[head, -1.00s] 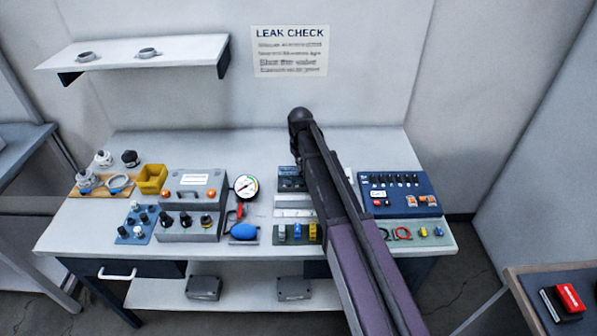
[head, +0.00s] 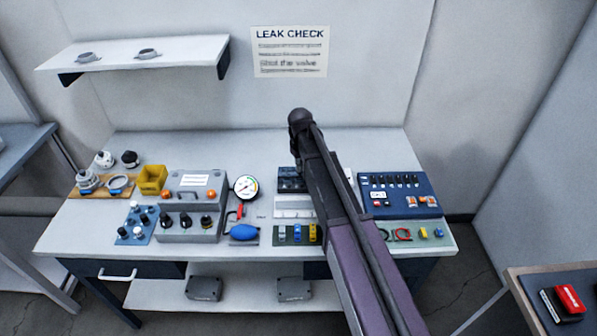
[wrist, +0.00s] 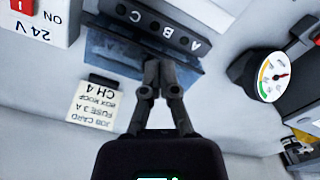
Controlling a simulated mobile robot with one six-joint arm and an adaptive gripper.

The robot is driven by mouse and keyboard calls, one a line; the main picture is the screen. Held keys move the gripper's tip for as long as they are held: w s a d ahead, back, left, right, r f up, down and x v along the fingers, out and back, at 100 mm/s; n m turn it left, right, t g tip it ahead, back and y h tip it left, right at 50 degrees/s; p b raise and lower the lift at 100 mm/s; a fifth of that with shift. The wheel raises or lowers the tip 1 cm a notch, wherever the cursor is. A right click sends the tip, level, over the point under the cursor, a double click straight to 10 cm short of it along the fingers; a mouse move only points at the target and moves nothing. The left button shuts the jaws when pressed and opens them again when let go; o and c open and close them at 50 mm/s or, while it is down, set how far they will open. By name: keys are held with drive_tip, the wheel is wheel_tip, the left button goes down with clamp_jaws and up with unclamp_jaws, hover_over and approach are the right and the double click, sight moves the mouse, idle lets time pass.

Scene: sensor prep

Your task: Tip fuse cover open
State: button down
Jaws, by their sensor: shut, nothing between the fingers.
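The dark fuse block (wrist: 155,22), lettered along its face with a row of round holes, shows upside down in the wrist view. In the head view the block (head: 291,180) is partly behind my arm. A bluish see-through fuse cover (wrist: 108,52) lies off the block's lettered face, along its rear edge, tipped back over the bench. My gripper (wrist: 158,64) is shut and empty, its fingertips overlapping the cover's rear part in the wrist view; I cannot tell whether they touch. In the head view my arm hides the gripper.
A blue switch panel (head: 399,195) is to the right.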

sight(300, 174)
drive_tip(key=shift+f+b, duration=1.3)
drive_tip(key=shift+w, duration=0.4)
idle(0.9)
